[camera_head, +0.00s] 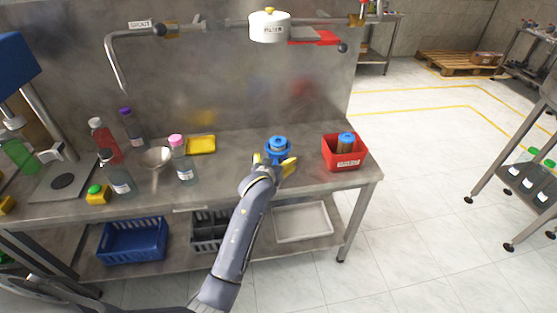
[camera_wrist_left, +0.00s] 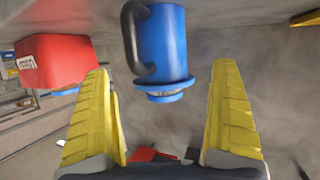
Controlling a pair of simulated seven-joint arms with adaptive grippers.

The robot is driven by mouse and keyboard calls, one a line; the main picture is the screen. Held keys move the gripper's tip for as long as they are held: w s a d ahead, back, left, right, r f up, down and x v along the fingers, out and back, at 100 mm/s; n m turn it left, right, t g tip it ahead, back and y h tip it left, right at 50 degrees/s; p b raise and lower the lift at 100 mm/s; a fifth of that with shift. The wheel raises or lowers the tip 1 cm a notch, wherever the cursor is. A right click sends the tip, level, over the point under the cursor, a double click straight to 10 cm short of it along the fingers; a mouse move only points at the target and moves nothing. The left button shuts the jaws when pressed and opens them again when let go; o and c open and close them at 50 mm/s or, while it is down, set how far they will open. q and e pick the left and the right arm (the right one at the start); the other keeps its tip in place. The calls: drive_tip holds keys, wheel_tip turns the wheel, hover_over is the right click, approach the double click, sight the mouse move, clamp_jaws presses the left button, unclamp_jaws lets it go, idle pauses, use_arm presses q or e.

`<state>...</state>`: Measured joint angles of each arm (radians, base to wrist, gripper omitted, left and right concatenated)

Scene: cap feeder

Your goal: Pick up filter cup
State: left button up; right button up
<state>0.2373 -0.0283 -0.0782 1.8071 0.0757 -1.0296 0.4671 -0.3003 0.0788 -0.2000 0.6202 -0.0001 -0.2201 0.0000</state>
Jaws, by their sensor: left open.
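The filter cup (camera_head: 278,148), a blue cup with a dark handle, stands on the metal bench. It also shows in the left wrist view (camera_wrist_left: 165,45), upside down in that picture, with its handle on the left. My left gripper (camera_head: 273,161) is at the near side of the cup with its yellow fingers spread. In the left wrist view the open fingers (camera_wrist_left: 165,115) frame the cup, with clear space between each finger and it. I cannot tell how far the cup reaches in between them. My right gripper is not in view.
A red bin (camera_head: 345,161) with a blue-topped brown item stands right of the cup. A yellow tray (camera_head: 201,145), a metal bowl (camera_head: 157,158) and several bottles stand to the left. A white filter housing (camera_head: 269,27) hangs on the pipe above. Bench around the cup is mostly clear.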

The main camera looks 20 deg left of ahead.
sight(276, 158)
use_arm(q)
drive_tip(key=shift+x, duration=3)
drive_tip(key=shift+f, duration=0.15)
drive_tip(key=c, duration=1.4)
wheel_tip(276, 158, up, 19)
drive_tip(key=shift+m+h, duration=0.4)
drive_tip(key=shift+h, duration=0.2)
drive_tip(key=s+r, duration=0.3)
drive_tip(key=s, duration=0.1)
drive_tip(key=s+d+r, duration=0.1)
drive_tip(key=s+r, duration=0.2)
drive_tip(key=s, duration=0.1)
drive_tip(key=s+r, duration=0.3)
drive_tip(key=s, duration=0.1)
drive_tip(key=shift+s+d+r, duration=0.1)
drive_tip(key=shift+d+r, duration=0.2)
drive_tip(key=shift+d, duration=0.05)
